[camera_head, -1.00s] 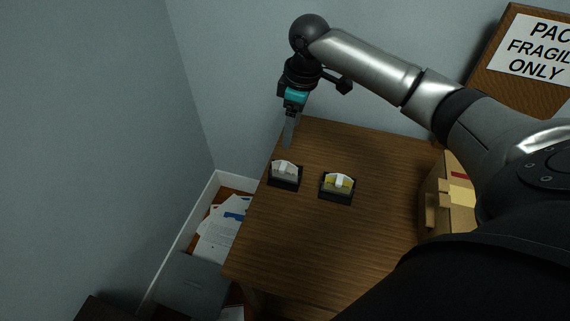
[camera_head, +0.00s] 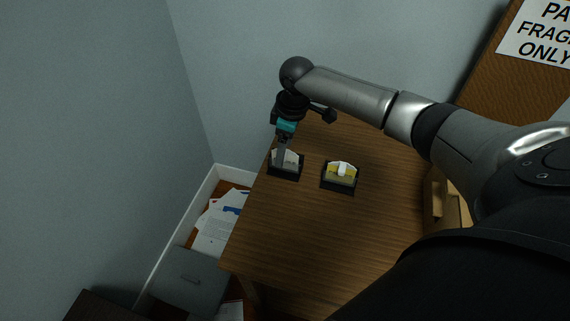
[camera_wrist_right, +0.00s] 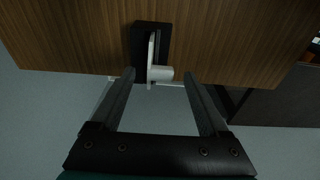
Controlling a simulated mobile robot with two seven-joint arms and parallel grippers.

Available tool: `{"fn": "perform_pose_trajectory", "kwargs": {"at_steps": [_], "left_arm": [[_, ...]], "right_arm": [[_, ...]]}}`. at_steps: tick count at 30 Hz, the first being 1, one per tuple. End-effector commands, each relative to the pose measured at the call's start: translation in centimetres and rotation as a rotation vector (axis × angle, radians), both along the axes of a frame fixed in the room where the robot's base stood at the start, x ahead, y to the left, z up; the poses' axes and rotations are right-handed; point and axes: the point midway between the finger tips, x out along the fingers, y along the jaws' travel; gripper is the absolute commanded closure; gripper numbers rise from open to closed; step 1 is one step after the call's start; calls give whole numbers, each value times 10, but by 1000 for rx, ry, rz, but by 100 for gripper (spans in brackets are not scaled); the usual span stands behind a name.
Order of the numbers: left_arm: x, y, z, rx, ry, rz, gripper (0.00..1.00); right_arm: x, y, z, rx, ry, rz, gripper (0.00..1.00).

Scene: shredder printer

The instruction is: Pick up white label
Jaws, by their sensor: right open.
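The white label (camera_head: 291,157) stands in a small black holder (camera_head: 285,174) near the left edge of the wooden table. In the right wrist view the white label (camera_wrist_right: 152,58) stands edge-on in the black holder (camera_wrist_right: 138,45), with a pale knob towards me. My right gripper (camera_head: 280,164) reaches down over the holder and covers part of the label. In the wrist view the right gripper (camera_wrist_right: 158,82) is open, its fingers on either side of the knob and apart from it. My left gripper is not in view.
A second black holder (camera_head: 338,184) with a yellow and white label (camera_head: 341,170) stands to the right. A cardboard box (camera_head: 440,200) is further right. Bare table (camera_head: 300,240) lies in front. Papers (camera_head: 217,230) lie on the floor left of the table.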

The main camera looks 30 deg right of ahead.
Motion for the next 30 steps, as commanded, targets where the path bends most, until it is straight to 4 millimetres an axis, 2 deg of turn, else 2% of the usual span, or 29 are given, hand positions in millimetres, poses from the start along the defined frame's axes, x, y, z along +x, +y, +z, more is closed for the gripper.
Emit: {"fn": "perform_pose_trajectory", "kwargs": {"at_steps": [1,4,12,30], "left_arm": [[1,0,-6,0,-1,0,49],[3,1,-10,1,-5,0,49],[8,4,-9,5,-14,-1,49],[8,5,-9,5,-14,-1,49]], "right_arm": [[0,2,-12,-1,2,0,22],[1,3,-24,-1,2,0,22],[2,2,-25,-2,-1,1,24],[2,2,-25,-2,-1,0,90]]}}
